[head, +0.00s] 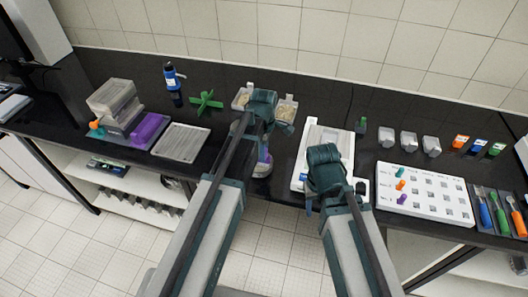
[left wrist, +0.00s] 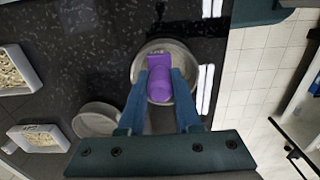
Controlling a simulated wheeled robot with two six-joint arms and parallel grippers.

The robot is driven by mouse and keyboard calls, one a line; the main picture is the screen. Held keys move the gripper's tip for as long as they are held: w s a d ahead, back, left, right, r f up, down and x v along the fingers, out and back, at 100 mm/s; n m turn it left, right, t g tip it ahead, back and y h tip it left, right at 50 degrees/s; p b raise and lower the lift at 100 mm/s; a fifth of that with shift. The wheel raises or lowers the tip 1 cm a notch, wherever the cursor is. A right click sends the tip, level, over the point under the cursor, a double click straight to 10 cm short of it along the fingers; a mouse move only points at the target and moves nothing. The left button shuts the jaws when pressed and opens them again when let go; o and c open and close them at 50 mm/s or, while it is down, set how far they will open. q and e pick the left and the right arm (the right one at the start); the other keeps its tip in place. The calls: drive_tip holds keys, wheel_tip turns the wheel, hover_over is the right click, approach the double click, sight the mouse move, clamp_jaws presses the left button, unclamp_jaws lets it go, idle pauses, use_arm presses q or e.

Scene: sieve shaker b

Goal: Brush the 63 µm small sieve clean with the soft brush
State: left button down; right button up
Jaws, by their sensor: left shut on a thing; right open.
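My left gripper (head: 264,142) is shut on a purple piece (left wrist: 160,84), which sits between its blue fingers in the left wrist view. Just below it is a round grey metal dish (left wrist: 184,106), perhaps the small sieve; no label is readable, and I cannot tell whether the purple piece is joined to it. My right gripper (head: 322,190) is open, low over the white device; its fingertips are mostly hidden by its own body. Tools with blue (head: 484,213), green (head: 500,214) and orange (head: 517,216) handles lie at the far right; which is the soft brush is unclear.
A grey round disc (left wrist: 97,119) lies beside the dish. White trays of pale grains (head: 242,98) (head: 287,108) stand behind my left gripper. The white device (head: 309,150), a white sample board (head: 425,198), a flat grey tray (head: 181,142) and a purple block (head: 149,129) occupy the counter.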

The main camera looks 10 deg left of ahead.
use_arm(q)
drive_tip(key=shift+f+b, duration=0.55)
drive_tip(key=shift+f, duration=0.05)
idle(0.9)
drive_tip(key=shift+s+a+r, duration=0.1)
drive_tip(key=shift+s+a, duration=0.15)
drive_tip(key=shift+a, duration=0.6)
drive_tip(key=shift+s+a, duration=0.2)
drive_tip(key=shift+a, duration=0.7)
drive_tip(key=shift+w+d, duration=0.25)
drive_tip(key=shift+d, duration=0.65)
drive_tip(key=shift+w+d, duration=0.2)
drive_tip(key=shift+d, duration=0.7)
drive_tip(key=shift+a, duration=0.1)
drive_tip(key=shift+s+a, duration=0.25)
drive_tip(key=shift+a, duration=0.55)
drive_tip(key=shift+a, duration=0.1)
